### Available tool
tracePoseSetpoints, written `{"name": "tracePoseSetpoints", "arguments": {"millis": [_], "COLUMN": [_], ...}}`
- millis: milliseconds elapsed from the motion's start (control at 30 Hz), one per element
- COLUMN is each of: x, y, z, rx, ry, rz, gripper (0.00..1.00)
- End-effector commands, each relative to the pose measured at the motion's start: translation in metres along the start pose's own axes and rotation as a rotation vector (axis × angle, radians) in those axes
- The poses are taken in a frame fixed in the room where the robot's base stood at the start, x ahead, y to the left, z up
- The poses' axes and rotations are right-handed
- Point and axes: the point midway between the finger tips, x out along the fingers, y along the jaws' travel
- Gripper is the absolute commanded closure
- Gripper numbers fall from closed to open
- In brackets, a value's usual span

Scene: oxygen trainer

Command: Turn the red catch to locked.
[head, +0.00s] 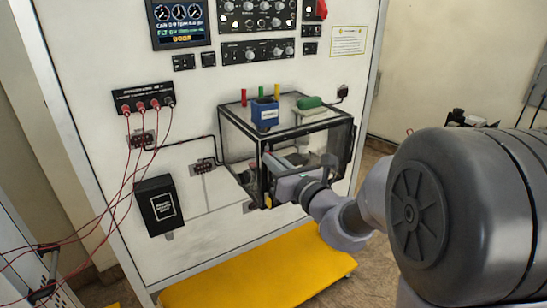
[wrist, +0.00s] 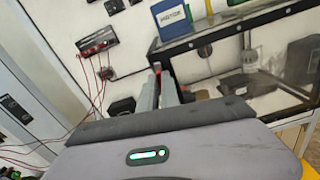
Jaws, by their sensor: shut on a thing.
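A clear box with a black frame (head: 322,130) stands out from the white panel; its edge also shows in the wrist view (wrist: 215,38). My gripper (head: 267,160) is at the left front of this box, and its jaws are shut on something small. In the wrist view the two grey fingers (wrist: 163,78) are close together at the box's near left corner. A small patch of red (wrist: 172,68), which seems to be the red catch, shows beside the fingertips. The fingers hide most of it, so I cannot tell which way the catch is turned.
A blue container (head: 265,114) and a green item (head: 310,102) sit on the box's top. Red cables (head: 118,180) hang at the left near a black box (head: 159,205). A yellow step (head: 255,275) lies below. My arm comes in from the right.

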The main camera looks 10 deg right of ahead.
Motion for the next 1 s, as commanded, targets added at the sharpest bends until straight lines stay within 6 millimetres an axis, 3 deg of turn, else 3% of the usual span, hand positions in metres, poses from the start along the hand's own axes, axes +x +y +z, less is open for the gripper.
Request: {"name": "tracePoseSetpoints", "arguments": {"millis": [1000], "x": [-0.0003], "y": [-0.0054], "z": [0.0019], "rx": [0.949], "ry": [0.002], "rz": [-0.003], "gripper": [1.0]}}
